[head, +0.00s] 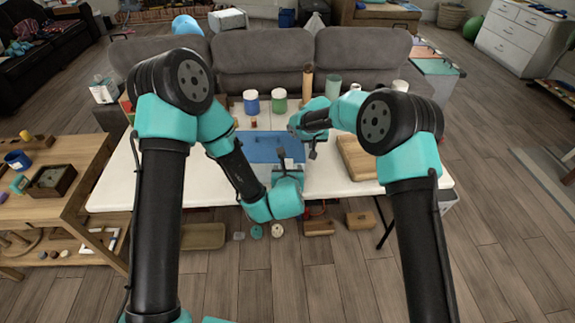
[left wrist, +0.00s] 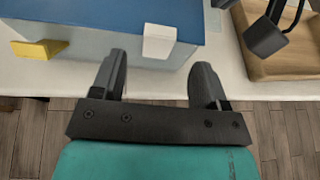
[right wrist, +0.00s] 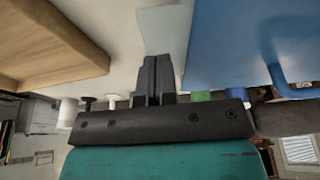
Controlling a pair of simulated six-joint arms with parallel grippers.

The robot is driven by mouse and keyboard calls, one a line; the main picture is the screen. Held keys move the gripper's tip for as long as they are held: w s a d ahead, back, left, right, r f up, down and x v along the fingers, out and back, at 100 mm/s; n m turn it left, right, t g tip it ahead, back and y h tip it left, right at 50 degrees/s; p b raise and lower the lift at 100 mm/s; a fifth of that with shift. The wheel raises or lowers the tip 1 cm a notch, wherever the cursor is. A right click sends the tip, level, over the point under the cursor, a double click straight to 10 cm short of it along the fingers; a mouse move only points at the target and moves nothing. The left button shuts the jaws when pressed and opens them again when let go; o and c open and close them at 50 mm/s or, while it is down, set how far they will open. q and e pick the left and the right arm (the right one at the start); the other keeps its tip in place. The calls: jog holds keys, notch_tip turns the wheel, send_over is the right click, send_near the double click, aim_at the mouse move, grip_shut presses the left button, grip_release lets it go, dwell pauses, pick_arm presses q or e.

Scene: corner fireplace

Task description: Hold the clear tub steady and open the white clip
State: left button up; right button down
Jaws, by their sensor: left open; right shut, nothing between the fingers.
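The clear tub (left wrist: 100,58) stands on the white table under a blue lid (left wrist: 110,15); the lid also shows in the head view (head: 262,148). The white clip (left wrist: 158,41) sits on the tub's near side at the lid's edge. A yellow clip (left wrist: 38,49) is farther left on that side. My left gripper (left wrist: 160,65) is open in front of the white clip, its fingers to either side of it in the picture, with nothing visibly gripped. My right gripper (right wrist: 158,62) is shut and empty, near the tub's right end; its tips show in the head view (head: 312,153).
A wooden tray or board (head: 358,158) lies on the table right of the tub. Blue (head: 251,103) and green (head: 280,101) containers stand behind it. A grey sofa (head: 290,60) is beyond the table.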

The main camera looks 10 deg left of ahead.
aim_at(287, 164)
pick_arm(q)
jog(key=x, duration=0.5)
jog(key=c, duration=0.9)
jog(key=shift+f, duration=0.1)
jog(key=shift+c, duration=0.2)
jog(key=shift+s+f+t, duration=0.1)
jog(key=shift+s+t, duration=0.2)
jog(key=shift+t, duration=0.4)
